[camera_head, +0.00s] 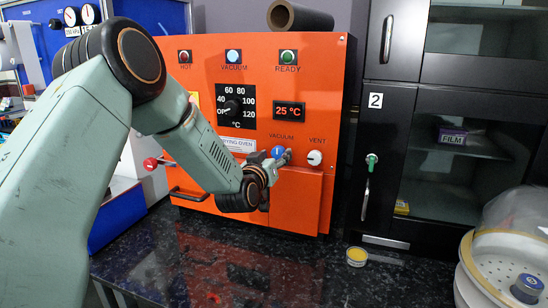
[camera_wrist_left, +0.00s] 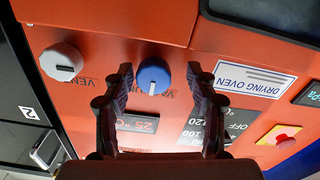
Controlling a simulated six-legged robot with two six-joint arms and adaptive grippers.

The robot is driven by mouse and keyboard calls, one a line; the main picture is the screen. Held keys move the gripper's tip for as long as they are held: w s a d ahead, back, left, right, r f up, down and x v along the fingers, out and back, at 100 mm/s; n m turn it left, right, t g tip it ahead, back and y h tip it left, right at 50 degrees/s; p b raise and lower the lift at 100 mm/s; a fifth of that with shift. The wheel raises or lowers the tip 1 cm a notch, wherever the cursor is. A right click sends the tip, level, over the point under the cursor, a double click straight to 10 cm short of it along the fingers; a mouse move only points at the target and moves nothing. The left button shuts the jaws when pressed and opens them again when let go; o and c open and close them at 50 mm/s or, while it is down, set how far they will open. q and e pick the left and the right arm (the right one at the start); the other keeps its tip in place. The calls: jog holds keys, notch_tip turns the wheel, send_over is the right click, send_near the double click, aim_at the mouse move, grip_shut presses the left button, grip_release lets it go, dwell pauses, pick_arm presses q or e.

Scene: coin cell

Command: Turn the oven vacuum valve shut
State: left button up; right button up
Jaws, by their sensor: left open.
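The orange drying oven (camera_head: 315,90) stands at the back of the bench. Its blue vacuum valve knob (camera_head: 277,152) sits under the VACUUM label, partly hidden by my left gripper. In the wrist view, which is upside down, the blue knob (camera_wrist_left: 153,78) shows a white line running roughly up and down. My left gripper (camera_head: 283,158) is open in front of the panel. Its two fingers (camera_wrist_left: 159,70) appear on either side of the knob; I cannot tell whether they touch it. My right gripper is not in view.
The white vent knob (camera_head: 314,158) is close right of the blue knob; it also shows in the wrist view (camera_wrist_left: 61,62). A dark cabinet (camera_head: 400,160) stands at right. A small yellow dish (camera_head: 356,256) and a white domed vessel (camera_head: 505,262) are on the black bench.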

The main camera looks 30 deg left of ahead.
pick_arm(q)
jog(key=shift+d+r, duration=0.1)
jog(key=shift+d, duration=0.15)
jog(key=shift+d+r, duration=0.15)
jog(key=shift+d, duration=0.2)
jog(key=c, duration=0.3)
jog(key=shift+a+f, duration=0.2)
jog(key=shift+a, duration=0.2)
jog(key=c, duration=0.5)
jog(key=shift+d, duration=0.2)
jog(key=c, duration=0.4)
jog(key=shift+o, duration=0.2)
jog(key=shift+a, duration=0.1)
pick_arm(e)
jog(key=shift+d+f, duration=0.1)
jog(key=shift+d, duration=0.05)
